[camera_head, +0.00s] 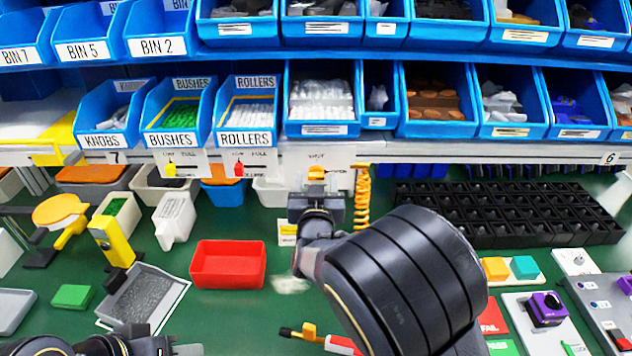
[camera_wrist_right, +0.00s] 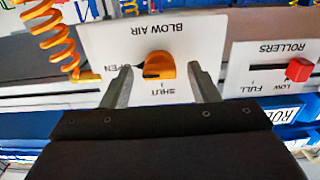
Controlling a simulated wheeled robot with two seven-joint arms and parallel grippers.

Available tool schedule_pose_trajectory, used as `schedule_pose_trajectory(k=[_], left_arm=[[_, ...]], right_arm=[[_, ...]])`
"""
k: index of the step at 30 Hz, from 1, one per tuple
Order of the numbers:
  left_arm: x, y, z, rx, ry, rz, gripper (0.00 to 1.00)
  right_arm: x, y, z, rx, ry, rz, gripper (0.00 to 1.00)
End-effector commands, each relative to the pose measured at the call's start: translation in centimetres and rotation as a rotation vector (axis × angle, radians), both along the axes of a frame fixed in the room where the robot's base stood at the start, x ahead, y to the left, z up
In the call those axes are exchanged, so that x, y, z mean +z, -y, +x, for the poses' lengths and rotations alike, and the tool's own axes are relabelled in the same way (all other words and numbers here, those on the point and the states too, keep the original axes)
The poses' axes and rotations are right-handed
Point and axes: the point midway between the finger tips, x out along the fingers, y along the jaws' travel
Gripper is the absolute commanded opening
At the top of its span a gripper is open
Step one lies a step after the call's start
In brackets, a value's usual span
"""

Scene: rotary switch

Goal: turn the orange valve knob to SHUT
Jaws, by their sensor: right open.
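The orange valve knob (camera_head: 316,173) sits on a white plate under the shelf edge. In the right wrist view, which is upside down, the knob (camera_wrist_right: 159,65) is on the plate marked BLOW AIR (camera_wrist_right: 190,45), with OPEN and SHUT labels. Its dark mark is on the side towards OPEN. My right gripper (camera_head: 316,205) is just in front of the knob. In the wrist view its open fingers (camera_wrist_right: 160,78) are on either side of the knob, with a visible gap at each side. Part of my left arm (camera_head: 110,346) shows at the lower left; its fingers are not clear.
A coiled orange hose (camera_head: 361,195) hangs right beside the knob plate. A red slider (camera_wrist_right: 299,70) on the ROLLERS plate is near my right gripper. Blue bins (camera_head: 248,112) line the shelf above. A red tray (camera_head: 228,264) and black rack (camera_head: 500,213) are on the green bench.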

Motion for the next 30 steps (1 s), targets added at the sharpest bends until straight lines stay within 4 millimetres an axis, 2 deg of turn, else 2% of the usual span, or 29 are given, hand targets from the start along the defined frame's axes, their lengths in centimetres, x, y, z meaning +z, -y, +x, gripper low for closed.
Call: schedule_pose_trajectory(k=[4,14,23,30], left_arm=[[-0.02,0.0,0.0,0.0,0.0,0.0,0.35],[-0.02,0.0,0.0,0.0,0.0,0.0,0.35],[0.19,0.0,0.0,0.0,0.0,0.0,0.35],[0.83,-0.01,0.0,0.0,0.0,0.0,0.35]], right_arm=[[-0.02,0.01,-0.02,0.0,0.0,0.0,0.53],[-0.02,0.01,-0.04,0.0,-0.001,0.0,0.1],[0.03,-0.01,-0.06,0.0,-0.001,-0.036,0.1],[0.12,-0.02,-0.07,0.001,-0.001,-0.17,0.1]])
